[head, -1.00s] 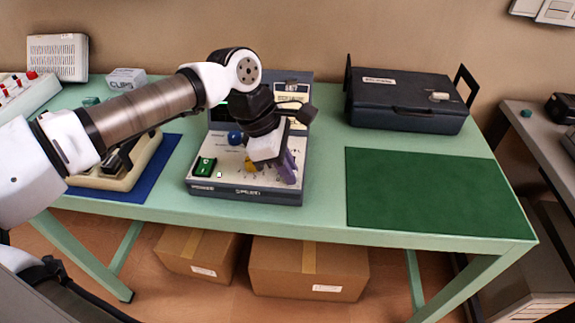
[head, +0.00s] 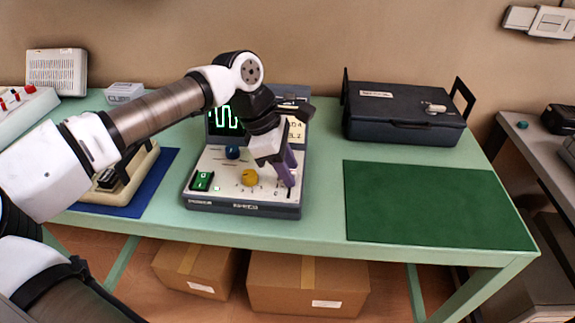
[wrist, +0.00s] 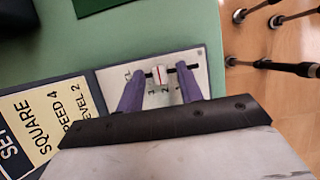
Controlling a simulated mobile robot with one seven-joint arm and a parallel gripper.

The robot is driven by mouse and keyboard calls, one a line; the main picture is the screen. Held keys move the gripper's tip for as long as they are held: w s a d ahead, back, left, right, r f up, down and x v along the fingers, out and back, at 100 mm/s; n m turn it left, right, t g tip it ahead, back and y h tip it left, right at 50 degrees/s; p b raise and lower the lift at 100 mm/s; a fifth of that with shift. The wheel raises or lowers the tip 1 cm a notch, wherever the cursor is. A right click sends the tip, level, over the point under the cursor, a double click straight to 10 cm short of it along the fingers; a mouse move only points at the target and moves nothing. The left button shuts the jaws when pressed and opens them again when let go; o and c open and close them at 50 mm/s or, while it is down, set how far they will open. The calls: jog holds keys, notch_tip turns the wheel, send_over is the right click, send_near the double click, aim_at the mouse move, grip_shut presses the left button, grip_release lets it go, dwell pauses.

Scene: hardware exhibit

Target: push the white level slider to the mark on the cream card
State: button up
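The white level slider (wrist: 159,75), with a red line on it, sits in a dark slot near the middle of its scale in the wrist view. My gripper (wrist: 160,82) is open, with one purple finger on each side of the slider and visible gaps between. In the head view my gripper (head: 289,178) points down at the right part of the console panel (head: 225,186) and hides the slider handle. The cream card (wrist: 38,112) reads SET, SQUARE, SPEED 4, LEVEL 2. It is partly covered by my arm in the head view (head: 296,131).
The console has a yellow knob (head: 250,177), a blue knob (head: 232,152), a lit green switch (head: 203,180) and a screen (head: 222,118) showing a green square wave. A dark case (head: 400,110) and green mat (head: 430,200) lie to the right. A beige device (head: 115,190) stands left.

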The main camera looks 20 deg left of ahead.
jog(key=v, duration=1.4)
jog(key=shift+d+f, duration=0.1)
